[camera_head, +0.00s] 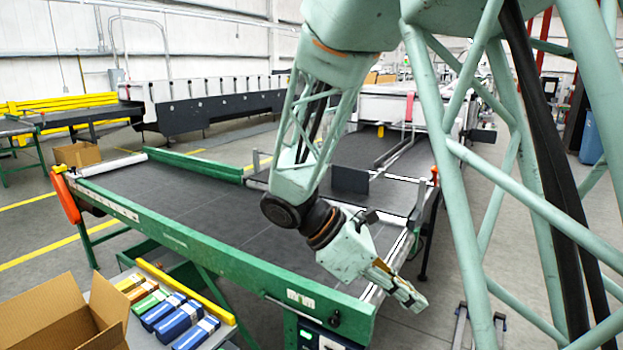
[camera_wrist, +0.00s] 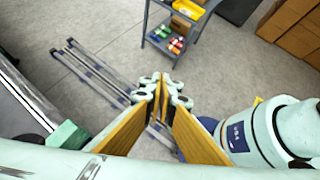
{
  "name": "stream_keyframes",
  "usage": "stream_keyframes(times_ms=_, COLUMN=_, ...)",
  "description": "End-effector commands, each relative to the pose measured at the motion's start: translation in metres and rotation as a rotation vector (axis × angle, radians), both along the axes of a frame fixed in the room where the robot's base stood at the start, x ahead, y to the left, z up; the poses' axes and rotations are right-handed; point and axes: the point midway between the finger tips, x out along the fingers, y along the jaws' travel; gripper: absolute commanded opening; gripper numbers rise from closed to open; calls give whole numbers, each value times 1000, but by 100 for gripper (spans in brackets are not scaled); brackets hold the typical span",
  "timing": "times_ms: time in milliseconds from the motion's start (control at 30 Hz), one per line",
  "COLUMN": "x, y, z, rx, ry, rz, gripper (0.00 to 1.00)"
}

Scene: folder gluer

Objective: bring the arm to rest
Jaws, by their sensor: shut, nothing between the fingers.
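My arm, pale green, reaches down from the top of the head view over the front end of the dark conveyor (camera_head: 195,200). My gripper (camera_head: 412,297) hangs just past the conveyor's right front corner, tilted down to the right. Its fingers are shut and hold nothing. In the wrist view my gripper (camera_wrist: 162,92) shows its two yellow-brown finger faces converging at the tips, with bare grey floor beyond them.
The green conveyor rail (camera_head: 215,255) runs close to my gripper's left. An open cardboard box (camera_head: 65,315) and several coloured packs (camera_head: 172,322) are at the lower left. The wrist view shows floor rails (camera_wrist: 95,72), a grey cart (camera_wrist: 160,42) and stacked cartons (camera_wrist: 295,25).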

Motion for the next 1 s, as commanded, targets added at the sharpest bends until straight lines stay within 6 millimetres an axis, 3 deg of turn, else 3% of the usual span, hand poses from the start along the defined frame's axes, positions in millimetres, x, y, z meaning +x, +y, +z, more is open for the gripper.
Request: stream_keyframes(times_ms=1000, x=-105, y=-30, z=67, rx=287, ry=-353, rz=-462, gripper=0)
